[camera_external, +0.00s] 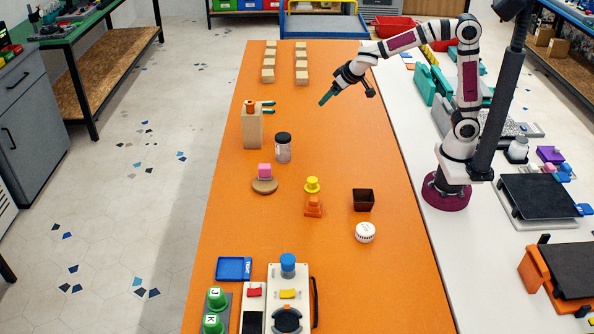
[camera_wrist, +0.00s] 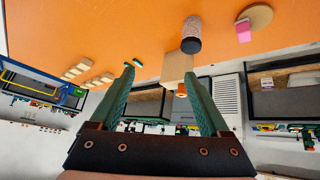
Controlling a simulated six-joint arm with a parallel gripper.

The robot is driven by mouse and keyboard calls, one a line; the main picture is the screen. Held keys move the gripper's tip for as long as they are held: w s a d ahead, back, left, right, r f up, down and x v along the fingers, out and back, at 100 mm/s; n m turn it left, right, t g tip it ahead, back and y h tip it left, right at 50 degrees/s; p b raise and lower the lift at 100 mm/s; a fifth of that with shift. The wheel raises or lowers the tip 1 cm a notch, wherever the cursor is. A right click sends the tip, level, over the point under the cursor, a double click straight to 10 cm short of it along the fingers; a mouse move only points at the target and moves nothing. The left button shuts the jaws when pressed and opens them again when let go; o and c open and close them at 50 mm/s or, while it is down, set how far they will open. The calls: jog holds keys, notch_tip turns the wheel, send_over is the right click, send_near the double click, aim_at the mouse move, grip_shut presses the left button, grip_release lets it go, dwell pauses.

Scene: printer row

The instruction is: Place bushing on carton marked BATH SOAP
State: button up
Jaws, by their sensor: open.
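A yellow flanged piece (camera_external: 312,185), which looks like a bushing, stands just behind a small orange stepped piece (camera_external: 313,207); I cannot tell if they touch. A tall tan box (camera_external: 252,130) stands at the left of the table with a small orange piece (camera_external: 250,103) on top. The box also shows in the wrist view (camera_wrist: 176,68). I can read no BATH SOAP marking in either view, so I cannot tell which thing is that carton. My gripper (camera_external: 326,97) is open and empty above the table, right of the tan box; its green fingers show in the wrist view (camera_wrist: 159,75).
A dark-lidded jar (camera_external: 283,148), a pink block (camera_external: 264,170) on a wooden disc (camera_external: 264,187), a dark square cup (camera_external: 363,200) and a white round piece (camera_external: 365,232) stand mid-table. Several wooden blocks (camera_external: 269,62) are at the back. A knobbed machine (camera_external: 288,300) is at the front.

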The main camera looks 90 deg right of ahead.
jog(key=s+a+f+n+g+y, duration=0.1)
jog(key=s+a+f+g+y, duration=0.1)
jog(key=s+a, duration=0.7)
jog(key=s+a+f+n+g+y, duration=0.1)
jog(key=s+a+f+g+y, duration=0.2)
jog(key=s+a, duration=0.7)
jog(key=s+y, duration=0.2)
jog(key=s, duration=0.6)
jog(key=shift+n, duration=0.3)
